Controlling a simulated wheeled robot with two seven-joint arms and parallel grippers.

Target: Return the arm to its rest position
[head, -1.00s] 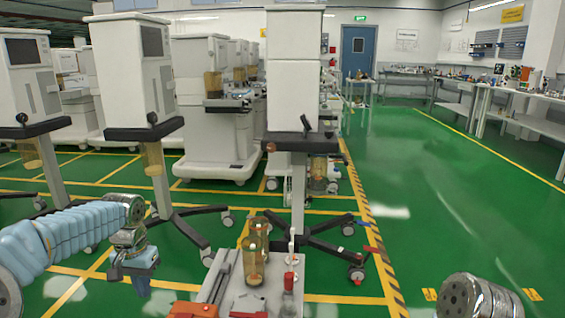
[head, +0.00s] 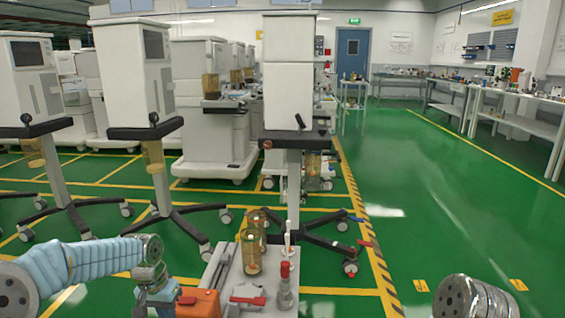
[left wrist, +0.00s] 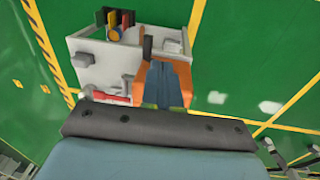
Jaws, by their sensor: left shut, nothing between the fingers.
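My left arm comes in from the left in the head view, with a pale blue ribbed sleeve. My left gripper (head: 160,300) points down at the left side of a small grey cart (head: 222,262), beside an orange box (head: 198,303). In the left wrist view the blue fingers of my left gripper (left wrist: 168,85) are together and empty, seen in front of the orange box (left wrist: 150,72). Whether they touch it I cannot tell. Only a round metal part of my right arm (head: 468,298) shows at the lower right; its gripper is not seen.
The cart carries amber containers (head: 250,252), a red-topped bottle (head: 285,288) and a red-handled item (head: 247,300). White anaesthesia machines (head: 291,95) on wheeled bases stand behind and left. Open green floor (head: 430,200) lies right, before long benches (head: 525,120).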

